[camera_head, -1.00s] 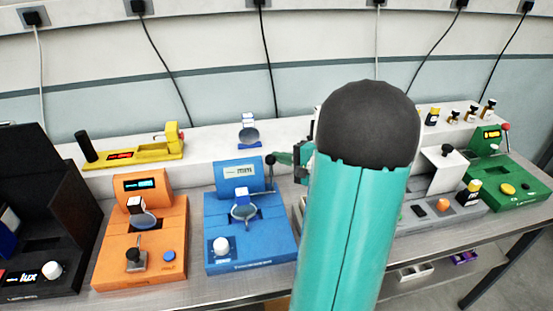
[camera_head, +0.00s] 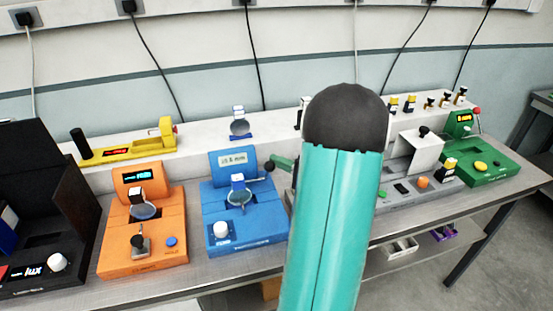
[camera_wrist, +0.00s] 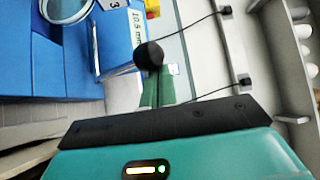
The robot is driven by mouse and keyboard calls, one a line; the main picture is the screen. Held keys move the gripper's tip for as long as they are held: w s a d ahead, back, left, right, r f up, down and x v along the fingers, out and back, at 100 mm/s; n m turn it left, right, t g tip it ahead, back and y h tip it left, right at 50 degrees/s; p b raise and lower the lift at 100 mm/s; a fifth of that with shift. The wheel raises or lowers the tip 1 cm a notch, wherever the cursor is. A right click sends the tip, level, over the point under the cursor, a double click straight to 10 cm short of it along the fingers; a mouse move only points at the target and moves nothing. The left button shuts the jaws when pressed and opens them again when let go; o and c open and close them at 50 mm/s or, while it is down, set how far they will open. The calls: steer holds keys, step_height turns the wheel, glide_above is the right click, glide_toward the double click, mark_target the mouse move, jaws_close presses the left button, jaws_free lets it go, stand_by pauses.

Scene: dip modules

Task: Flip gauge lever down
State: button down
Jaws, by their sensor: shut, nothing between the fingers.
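The blue gauge module (camera_head: 245,220) stands left of my arm in the head view. Its lever ends in a black ball knob (camera_head: 269,166) at the module's right side. Its display (camera_head: 233,160) appears to read 10.5 mm. A round lens-like sample piece with a blue-and-white block (camera_head: 238,194) sits in the module. My gripper (camera_head: 281,162) is shut and empty beside the knob. In the wrist view the green fingers (camera_wrist: 157,90) reach right up to the knob (camera_wrist: 148,55). I cannot tell whether they touch. My arm hides part of the gripper in the head view.
An orange module (camera_head: 145,240) and a black module (camera_head: 45,240) stand to the left. A grey module (camera_head: 425,195) and a green module (camera_head: 490,168) stand to the right. A yellow device (camera_head: 130,150) lies on the white ledge behind.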

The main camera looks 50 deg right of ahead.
steer(key=shift+s+f, duration=0.2)
steer(key=shift+s, duration=0.05)
steer(key=shift+a, duration=0.1)
stand_by(0.4)
steer(key=s+d+f, duration=0.1)
steer(key=s+d, duration=0.1)
steer(key=s, duration=1.1)
steer(key=shift+s+f, duration=0.15)
steer(key=shift+s, duration=0.2)
steer(key=shift+w, duration=0.1)
